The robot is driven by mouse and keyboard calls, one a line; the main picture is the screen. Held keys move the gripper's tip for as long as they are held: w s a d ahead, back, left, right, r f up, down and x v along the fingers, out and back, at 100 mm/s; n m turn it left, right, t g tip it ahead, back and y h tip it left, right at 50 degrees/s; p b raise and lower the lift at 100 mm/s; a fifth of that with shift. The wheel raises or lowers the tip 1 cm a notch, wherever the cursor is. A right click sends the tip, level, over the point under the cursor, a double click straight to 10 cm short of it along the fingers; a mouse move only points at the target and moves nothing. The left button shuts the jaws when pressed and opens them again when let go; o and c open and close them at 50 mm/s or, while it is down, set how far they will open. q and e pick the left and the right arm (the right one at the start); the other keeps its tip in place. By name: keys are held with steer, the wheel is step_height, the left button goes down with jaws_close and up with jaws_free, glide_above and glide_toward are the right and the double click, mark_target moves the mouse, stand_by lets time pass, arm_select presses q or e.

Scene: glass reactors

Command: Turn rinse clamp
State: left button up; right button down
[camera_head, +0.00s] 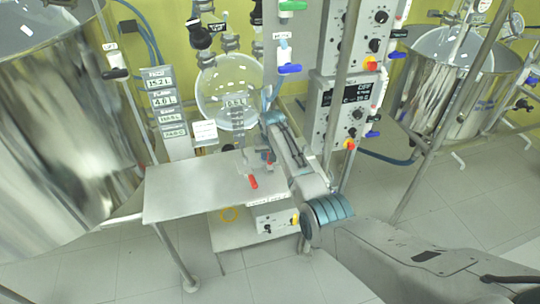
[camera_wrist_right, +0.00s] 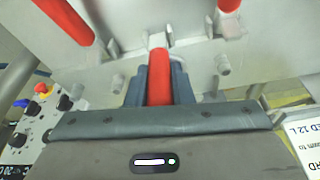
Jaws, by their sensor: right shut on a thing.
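My right gripper (camera_wrist_right: 158,78) is shut on a red clamp handle (camera_wrist_right: 157,88) in the right wrist view, with a blue-grey finger on each side of it. The handle's far end meets a pale grey fitting. I cannot tell from a label whether this is the rinse clamp. In the head view my right arm comes in from the lower right and reaches up to the right gripper (camera_head: 268,104), beside the round glass vessel (camera_head: 212,84). The held handle is hidden there. My left gripper is not in view.
Another red handle (camera_wrist_right: 66,19) is close by at the upper left of the wrist view. A grey table (camera_head: 185,192) stands in front of the glass vessel. A control box with knobs (camera_head: 346,108) is right of my gripper. Large steel vessels stand on both sides.

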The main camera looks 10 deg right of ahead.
steer(key=c, duration=1.3)
jaws_free()
steer(key=shift+f, duration=0.1)
steer(key=b+v, duration=0.2)
steer(key=v, duration=0.9)
steer(key=shift+f, duration=0.1)
